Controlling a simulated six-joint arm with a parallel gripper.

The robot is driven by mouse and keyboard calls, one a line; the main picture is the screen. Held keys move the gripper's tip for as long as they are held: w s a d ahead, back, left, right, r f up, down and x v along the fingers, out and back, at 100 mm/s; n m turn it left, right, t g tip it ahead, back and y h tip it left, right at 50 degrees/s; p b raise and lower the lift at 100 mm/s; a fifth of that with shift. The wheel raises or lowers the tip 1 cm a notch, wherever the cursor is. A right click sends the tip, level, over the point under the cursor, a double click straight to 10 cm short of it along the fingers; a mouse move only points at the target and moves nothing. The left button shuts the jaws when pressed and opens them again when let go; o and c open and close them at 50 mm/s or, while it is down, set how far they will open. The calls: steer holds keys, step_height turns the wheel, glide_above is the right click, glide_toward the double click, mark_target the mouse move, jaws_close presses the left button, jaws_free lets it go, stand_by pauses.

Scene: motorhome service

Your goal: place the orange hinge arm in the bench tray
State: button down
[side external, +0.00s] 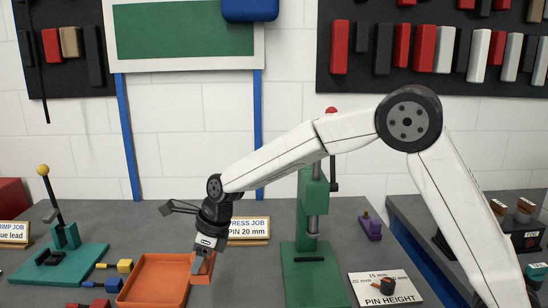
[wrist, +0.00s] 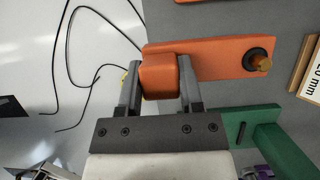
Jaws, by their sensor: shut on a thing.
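The orange hinge arm (wrist: 215,60) shows in the wrist view as a flat orange bar with a raised block at its left end. A black bushing with a brass pin sits at its right end. My gripper (wrist: 160,82) is shut on the block, one finger on each side. In the side view my gripper (side external: 203,258) points down with an orange piece of the hinge arm (side external: 202,269) at its fingertips, beside the right rim of the orange bench tray (side external: 134,280). The tray's visible floor looks empty. I cannot tell the gap between hinge arm and bench.
A green press (side external: 308,245) stands right of my gripper. A press job sign (side external: 248,229) stands behind. A teal crimp fixture (side external: 60,262) and several small coloured blocks (side external: 107,285) lie left of the tray. A pin height card (side external: 392,290) is at right.

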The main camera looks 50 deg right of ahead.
steer(key=shift+w, duration=0.1)
steer(key=w+a+f, duration=0.2)
steer(key=w+f, duration=0.2)
steer(key=w, duration=0.4)
glide_above(166, 298)
steer(key=shift+s+f, duration=0.15)
steer(key=shift+f, duration=1.2)
steer(key=shift+s+f, duration=0.15)
steer(key=shift+f, duration=1.15)
steer(key=shift+w+f, duration=0.1)
steer(key=shift+f, duration=0.05)
steer(key=shift+w+f, duration=0.1)
steer(key=shift+f, duration=1.55)
